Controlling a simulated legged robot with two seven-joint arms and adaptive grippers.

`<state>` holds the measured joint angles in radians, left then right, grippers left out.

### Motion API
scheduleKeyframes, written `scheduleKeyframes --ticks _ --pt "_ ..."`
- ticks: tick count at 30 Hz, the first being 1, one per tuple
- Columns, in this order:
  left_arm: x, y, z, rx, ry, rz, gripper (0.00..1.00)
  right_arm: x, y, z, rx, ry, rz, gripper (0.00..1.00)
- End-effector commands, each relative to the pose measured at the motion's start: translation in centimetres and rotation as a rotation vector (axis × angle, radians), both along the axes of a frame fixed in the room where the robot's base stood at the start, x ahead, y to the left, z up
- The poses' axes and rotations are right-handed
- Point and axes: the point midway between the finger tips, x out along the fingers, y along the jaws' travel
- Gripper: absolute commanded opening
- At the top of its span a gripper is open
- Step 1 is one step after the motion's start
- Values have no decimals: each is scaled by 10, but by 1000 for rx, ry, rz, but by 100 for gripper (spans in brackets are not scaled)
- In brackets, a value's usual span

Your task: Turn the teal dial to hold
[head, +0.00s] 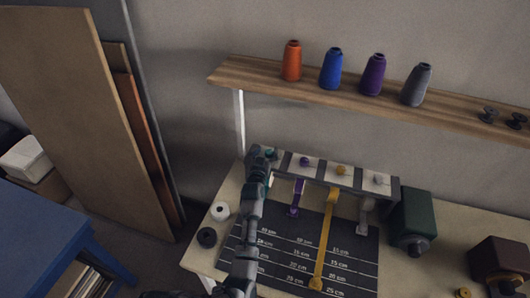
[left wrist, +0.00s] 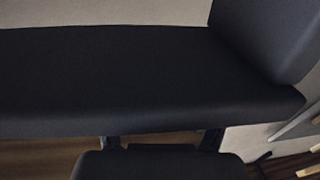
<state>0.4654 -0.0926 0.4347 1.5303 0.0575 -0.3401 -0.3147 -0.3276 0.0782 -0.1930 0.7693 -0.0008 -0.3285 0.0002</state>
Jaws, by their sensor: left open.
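The dial box (head: 322,170) stands at the back of the worktable, with purple (head: 304,161), yellow (head: 341,170) and grey (head: 378,180) dials in a row on its pale panels. My left gripper (head: 262,154) is at the left end of this row, open. It covers the spot left of the purple dial, and only a small teal patch (head: 268,181) shows beside it. I cannot make out the teal dial itself or its setting, nor whether the gripper touches it. The left wrist view is mostly filled by large dark surfaces, and no dial is clear there.
Purple (head: 297,197) and yellow (head: 325,240) strips run from the box over a black mat (head: 290,250) with centimetre marks. White (head: 220,211) and black (head: 207,237) spools stand left of it. A dark green block (head: 415,215) stands right. A shelf (head: 260,81) with thread cones hangs above.

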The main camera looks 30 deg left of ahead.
Motion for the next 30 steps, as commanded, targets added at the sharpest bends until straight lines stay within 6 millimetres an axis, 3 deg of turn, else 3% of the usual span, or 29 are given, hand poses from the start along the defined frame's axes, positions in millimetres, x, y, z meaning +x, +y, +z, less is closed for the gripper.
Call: scheduleKeyframes --ticks 5,12,16,24,30 --pt "-3 -6 -1 6 7 4 59 5 13 1 16 -9 -2 50" --pt "-2 -3 -1 -1 2 0 1 3 -14 0 -16 -3 4 50" --pt "-1 -3 -1 -2 0 -3 0 2 -22 0 -26 0 5 50" --pt "-1 -1 0 0 0 2 0 2 7 -1 8 0 -1 50" --pt "-1 1 0 3 0 -6 0 5 4 0 4 -6 0 50"
